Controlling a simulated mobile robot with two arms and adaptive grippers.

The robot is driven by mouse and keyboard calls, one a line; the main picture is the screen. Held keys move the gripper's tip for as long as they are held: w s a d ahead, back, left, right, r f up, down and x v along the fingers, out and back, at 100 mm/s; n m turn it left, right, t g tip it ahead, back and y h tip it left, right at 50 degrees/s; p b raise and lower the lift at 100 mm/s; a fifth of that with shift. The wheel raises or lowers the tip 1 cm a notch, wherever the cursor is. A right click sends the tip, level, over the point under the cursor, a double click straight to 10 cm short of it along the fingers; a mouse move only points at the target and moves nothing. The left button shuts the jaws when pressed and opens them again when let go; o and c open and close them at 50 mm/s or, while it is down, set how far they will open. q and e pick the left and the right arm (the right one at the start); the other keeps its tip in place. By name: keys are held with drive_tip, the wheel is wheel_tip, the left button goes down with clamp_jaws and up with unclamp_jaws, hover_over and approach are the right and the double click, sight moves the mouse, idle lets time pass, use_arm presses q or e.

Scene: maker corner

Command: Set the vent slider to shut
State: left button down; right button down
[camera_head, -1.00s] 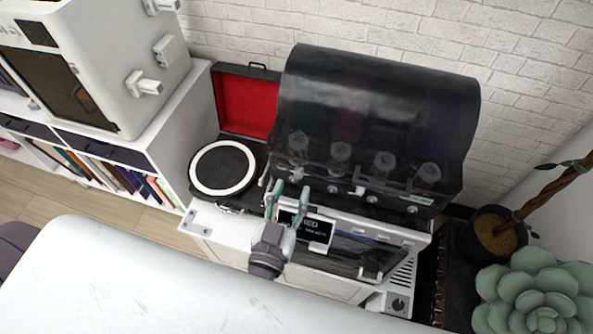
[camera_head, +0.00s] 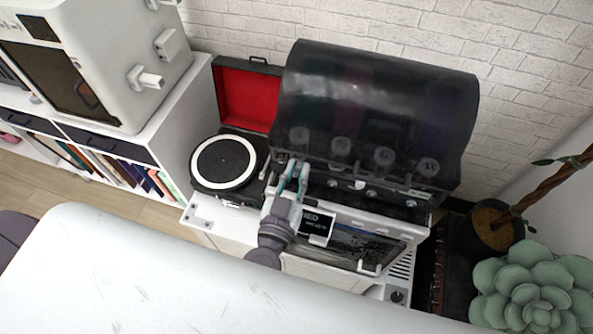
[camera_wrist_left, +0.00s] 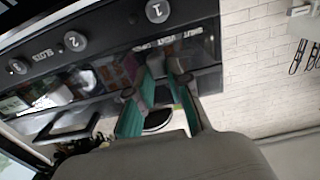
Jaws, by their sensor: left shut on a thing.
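The machine's dark front panel (camera_wrist_left: 95,45) has a small white-lettered vent scale (camera_wrist_left: 165,42) beside the numbered round knobs. My left gripper (camera_head: 292,172) is at the left end of this panel, below the smoky hood. In the left wrist view its two teal fingers (camera_wrist_left: 165,72) point at the panel just by the vent lettering. They are shut on the vent slider's small handle, which is mostly hidden between the fingertips. The slider's exact position along its scale cannot be told. My right gripper is not in view.
A record player (camera_head: 224,163) with a red-lined lid stands left of the machine. The smoky hood (camera_head: 375,105) overhangs the panel. A sign (camera_head: 318,224) and a glass-fronted door (camera_head: 360,247) are below. A succulent (camera_head: 530,285) stands at the right.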

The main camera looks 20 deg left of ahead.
sight(286, 156)
use_arm(q)
drive_tip(key=a+p, duration=0.2)
drive_tip(key=a, duration=0.1)
drive_tip(key=shift+a+r, duration=0.1)
drive_tip(key=shift+a, duration=0.15)
drive_tip(key=c, duration=1.4)
unclamp_jaws()
drive_tip(key=o, duration=0.3)
drive_tip(key=s, duration=1.2)
